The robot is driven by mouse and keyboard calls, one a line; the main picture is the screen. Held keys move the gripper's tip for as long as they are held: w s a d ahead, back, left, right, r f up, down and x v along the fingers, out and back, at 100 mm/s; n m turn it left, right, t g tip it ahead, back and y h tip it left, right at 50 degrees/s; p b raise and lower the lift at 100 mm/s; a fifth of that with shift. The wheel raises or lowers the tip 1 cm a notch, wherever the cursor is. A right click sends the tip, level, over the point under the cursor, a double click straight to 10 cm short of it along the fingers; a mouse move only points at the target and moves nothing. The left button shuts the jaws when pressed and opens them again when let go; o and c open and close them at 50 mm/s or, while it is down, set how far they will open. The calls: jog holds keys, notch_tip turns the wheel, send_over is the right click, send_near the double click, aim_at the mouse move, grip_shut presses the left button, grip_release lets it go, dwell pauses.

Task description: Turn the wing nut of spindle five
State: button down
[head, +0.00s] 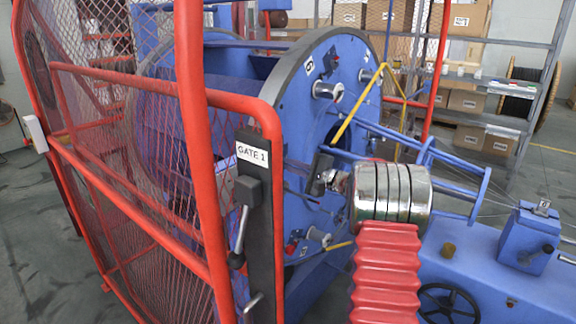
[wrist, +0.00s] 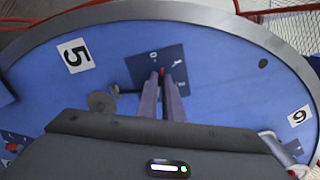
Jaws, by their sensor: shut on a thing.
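In the wrist view, my gripper (wrist: 162,77) is shut at a dark blue marked plate (wrist: 140,66) on the blue disc. A small red bit, which I take as the wing nut of spindle five (wrist: 162,71), shows between the fingertips; the fingers hide most of it. The label 5 (wrist: 73,56) is to the left of the plate. A grey round spindle part (wrist: 102,102) is left of the fingers. In the head view, my gripper (head: 318,172) is a dark shape at the disc face, partly hidden by my wrist.
The blue disc (head: 300,120) has other spindle fittings, one near a label 6 (wrist: 298,116). A red mesh gate (head: 150,180) marked GATE 1 stands at the left. Blue bars (head: 400,145) and wires run to the right. A blue block (head: 528,236) stands on the machine bed.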

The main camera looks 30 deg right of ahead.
jog(key=shift+a+f+n, duration=0.1)
jog(key=shift+f+n, duration=0.1)
jog(key=shift+n, duration=0.9)
jog(key=shift+f+n, duration=0.2)
jog(key=shift+n, duration=0.9)
jog(key=c, duration=2.1)
grip_release()
jog(key=shift+o, duration=0.9)
jog(key=shift+r, duration=0.15)
jog(key=shift+s, duration=0.1)
jog(key=v, duration=1.3)
jog(key=shift+s+d, duration=0.25)
jog(key=shift+s, duration=0.1)
